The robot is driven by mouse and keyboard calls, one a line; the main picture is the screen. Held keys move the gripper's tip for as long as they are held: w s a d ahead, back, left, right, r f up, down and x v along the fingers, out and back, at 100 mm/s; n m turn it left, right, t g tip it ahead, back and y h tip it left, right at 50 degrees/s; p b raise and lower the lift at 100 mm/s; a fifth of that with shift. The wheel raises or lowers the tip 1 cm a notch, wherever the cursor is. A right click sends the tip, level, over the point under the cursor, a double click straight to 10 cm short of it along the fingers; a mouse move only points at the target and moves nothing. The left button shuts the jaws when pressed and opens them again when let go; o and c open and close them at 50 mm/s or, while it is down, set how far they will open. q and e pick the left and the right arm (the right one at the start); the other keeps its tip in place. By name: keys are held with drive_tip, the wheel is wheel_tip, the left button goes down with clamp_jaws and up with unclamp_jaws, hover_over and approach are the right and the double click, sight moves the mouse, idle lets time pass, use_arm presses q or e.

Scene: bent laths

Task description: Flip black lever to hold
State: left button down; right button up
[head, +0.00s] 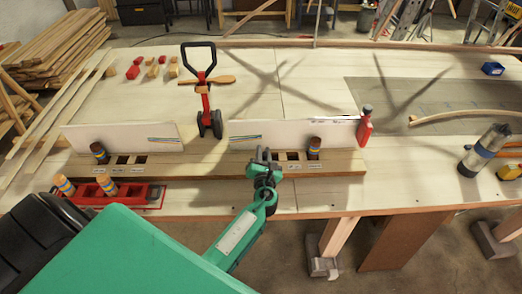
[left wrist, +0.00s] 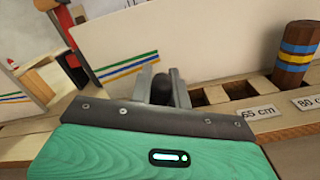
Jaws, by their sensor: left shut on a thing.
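My left gripper (head: 263,158) is at the wooden beam (head: 220,165) on the bench, just left of the square holes in its right part. In the left wrist view its two grey fingers (left wrist: 167,90) stand on either side of a black rounded piece (left wrist: 167,92) and are shut on it. I take this piece for the black lever; its lower part is hidden by the gripper. A red stand (head: 206,100) with a black loop handle (head: 198,60) is upright behind the beam. My right gripper is not in view.
White panels (head: 125,137) stand along the beam. Striped pegs (head: 314,146) sit in holes near cm labels. A red tray (head: 105,195) holds pegs at the front left. A red bottle (head: 365,130) stands right of the panels. The bench middle behind is mostly clear.

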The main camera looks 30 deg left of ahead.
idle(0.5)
use_arm(q)
drive_tip(key=c, duration=1.3)
unclamp_jaws()
drive_tip(key=shift+s+d+f, duration=0.15)
drive_tip(key=shift+s+d, duration=0.2)
drive_tip(key=shift+s, duration=0.1)
drive_tip(key=b+v, duration=0.3)
drive_tip(key=v, duration=0.9)
drive_tip(key=shift+b, duration=0.3)
drive_tip(key=shift+s+d, duration=0.2)
drive_tip(key=shift+s, duration=0.05)
